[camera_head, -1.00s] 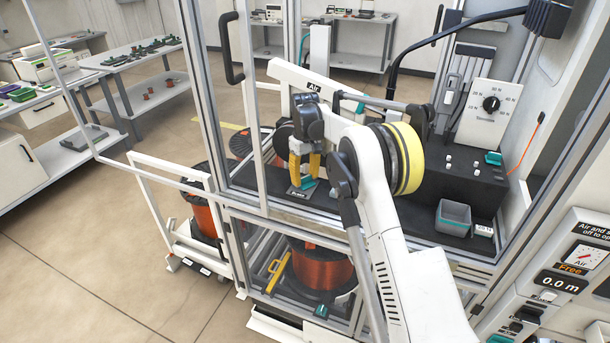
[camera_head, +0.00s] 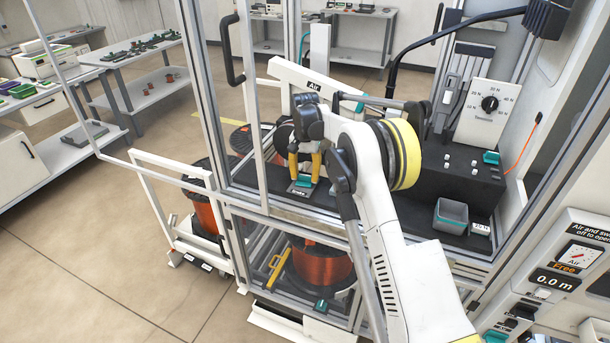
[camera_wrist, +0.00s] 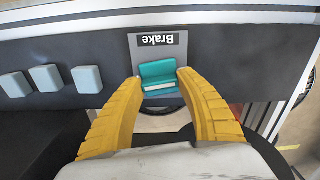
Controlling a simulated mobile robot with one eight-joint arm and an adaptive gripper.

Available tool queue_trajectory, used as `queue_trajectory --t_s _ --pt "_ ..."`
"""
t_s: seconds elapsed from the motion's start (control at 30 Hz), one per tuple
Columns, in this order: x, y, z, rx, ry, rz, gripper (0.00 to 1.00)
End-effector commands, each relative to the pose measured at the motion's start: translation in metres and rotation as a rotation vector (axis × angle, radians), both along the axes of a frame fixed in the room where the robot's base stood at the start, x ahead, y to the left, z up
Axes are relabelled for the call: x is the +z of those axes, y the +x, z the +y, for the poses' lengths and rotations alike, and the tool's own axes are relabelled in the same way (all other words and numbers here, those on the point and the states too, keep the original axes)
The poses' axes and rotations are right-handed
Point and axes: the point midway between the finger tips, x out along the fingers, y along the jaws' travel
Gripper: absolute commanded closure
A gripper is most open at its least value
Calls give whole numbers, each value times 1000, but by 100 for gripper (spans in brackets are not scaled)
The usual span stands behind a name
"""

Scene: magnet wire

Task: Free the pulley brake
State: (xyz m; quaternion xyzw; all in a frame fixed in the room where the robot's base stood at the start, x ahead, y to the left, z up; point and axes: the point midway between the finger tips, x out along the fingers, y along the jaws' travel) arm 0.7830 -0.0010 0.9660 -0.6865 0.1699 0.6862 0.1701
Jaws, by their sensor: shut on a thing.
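The pulley brake lever is a teal block with a pale strip on a grey plate labelled "Brake" (camera_wrist: 157,40). In the wrist view the teal brake lever (camera_wrist: 157,72) sits between the tips of my yellow fingers (camera_wrist: 156,85). My gripper is shut on it, with a finger at each side. In the head view my gripper (camera_head: 304,178) reaches down to the dark deck inside the frame, and a bit of the teal lever (camera_head: 303,181) shows at the fingertips. My fingers and arm hide part of the lever and the pulley area.
A black box with a tension dial (camera_head: 489,103) and a grey bin (camera_head: 451,215) stand to the right. Frame posts (camera_head: 205,110) rise left of my arm. Copper spools (camera_head: 322,262) sit below the deck. A right-hand panel reads "Free" and "0.0 m" (camera_head: 556,280).

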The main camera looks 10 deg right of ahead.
Motion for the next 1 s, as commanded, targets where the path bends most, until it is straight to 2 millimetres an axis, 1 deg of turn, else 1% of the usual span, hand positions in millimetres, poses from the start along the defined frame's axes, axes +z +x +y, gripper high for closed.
queue_trajectory --t_s 0.1,0.3,0.87,0.9,0.97,1.0 --pt "0 0 0 -62 0 0 87" --pt "-1 0 0 -129 0 0 87" --pt "-1 0 0 -159 -1 0 87" --pt "-1 0 0 -159 -1 0 51" --pt "-1 0 0 -159 -1 0 33" --pt "-1 0 0 -159 -1 0 33"
